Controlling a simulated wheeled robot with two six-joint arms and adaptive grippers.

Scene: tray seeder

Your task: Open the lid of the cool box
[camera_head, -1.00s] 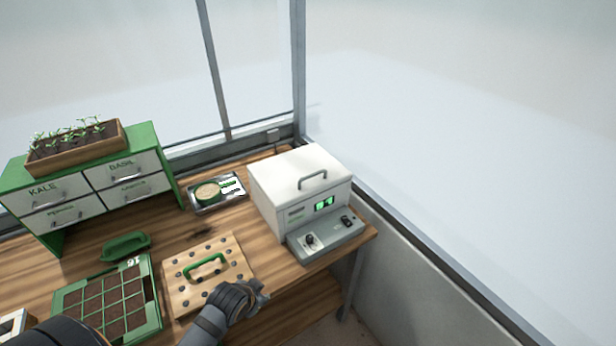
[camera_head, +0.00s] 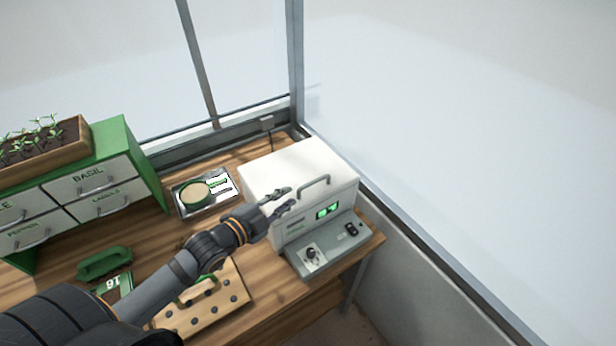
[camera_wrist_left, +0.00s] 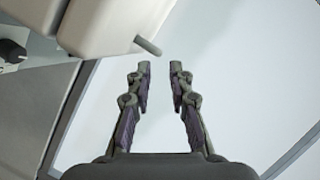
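The white cool box (camera_head: 338,203) stands at the right end of the wooden bench with its lid (camera_head: 297,168) closed. A grey bar handle (camera_head: 315,187) is on the lid. My left gripper (camera_head: 283,202) is in front of the box, just left of the handle, with its fingers apart and nothing between them. In the left wrist view, my left gripper (camera_wrist_left: 159,68) is open, and the handle end (camera_wrist_left: 148,46) shows just beyond and left of the fingertips. The handle is not between the fingers. My right gripper is not in view.
A grey control panel (camera_head: 330,247) juts from the box's front. A metal tray (camera_head: 183,207) with a round green-rimmed tub lies left of the box. A board with holes (camera_head: 235,305) lies under my left arm. A drawer cabinet (camera_head: 135,165) stands at left.

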